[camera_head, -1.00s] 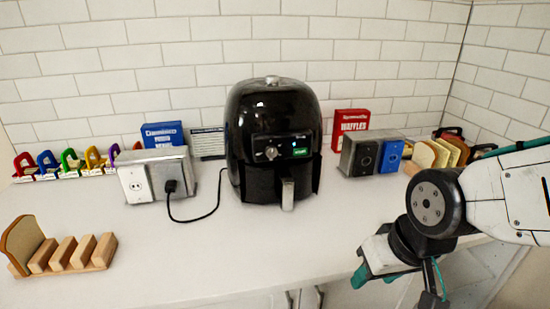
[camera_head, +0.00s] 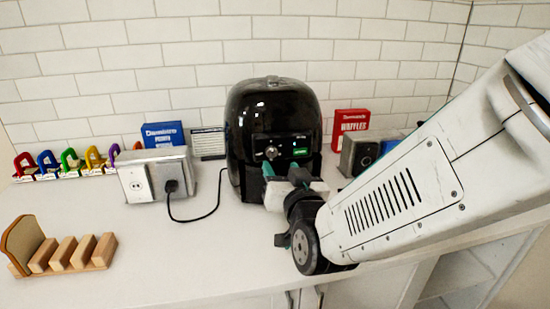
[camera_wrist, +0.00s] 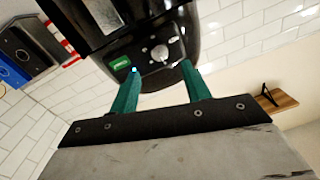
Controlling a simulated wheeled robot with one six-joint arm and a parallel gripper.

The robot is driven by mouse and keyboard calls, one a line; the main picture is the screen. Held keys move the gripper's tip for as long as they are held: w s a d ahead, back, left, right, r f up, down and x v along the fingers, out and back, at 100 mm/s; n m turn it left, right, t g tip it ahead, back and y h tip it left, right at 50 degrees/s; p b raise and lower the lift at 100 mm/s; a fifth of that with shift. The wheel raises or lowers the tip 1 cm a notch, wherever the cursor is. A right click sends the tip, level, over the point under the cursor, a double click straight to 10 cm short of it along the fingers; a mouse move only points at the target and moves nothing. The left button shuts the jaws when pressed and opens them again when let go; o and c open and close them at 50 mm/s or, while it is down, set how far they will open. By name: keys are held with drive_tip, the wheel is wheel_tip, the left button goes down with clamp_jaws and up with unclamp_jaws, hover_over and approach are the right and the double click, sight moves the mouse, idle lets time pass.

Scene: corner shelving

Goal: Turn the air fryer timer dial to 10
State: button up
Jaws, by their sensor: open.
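The black air fryer (camera_head: 272,115) stands upright on the counter against the tiled wall. Its silver timer dial (camera_head: 270,153) is on the front panel, left of a small green display (camera_head: 300,152). In the wrist view the dial (camera_wrist: 160,53) appears beyond the fingertips, between their lines, nearer the right finger. My gripper (camera_wrist: 158,75) is open with two green fingers apart and nothing between them. In the head view my gripper (camera_head: 268,170) is in front of the fryer, just below the dial. My wrist hides the fryer's drawer handle. The dial's markings are too small to read.
A metal outlet box (camera_head: 158,175) with a plugged black cord (camera_head: 198,219) stands left of the fryer. A red waffle box (camera_head: 350,124) and a metal toaster (camera_head: 360,154) stand right. A wooden rack (camera_head: 80,255) holds bread at front left.

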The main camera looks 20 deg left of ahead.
sight(272, 154)
drive_tip(key=x, duration=0.6)
drive_tip(key=shift+w, duration=0.15)
drive_tip(key=c, duration=1)
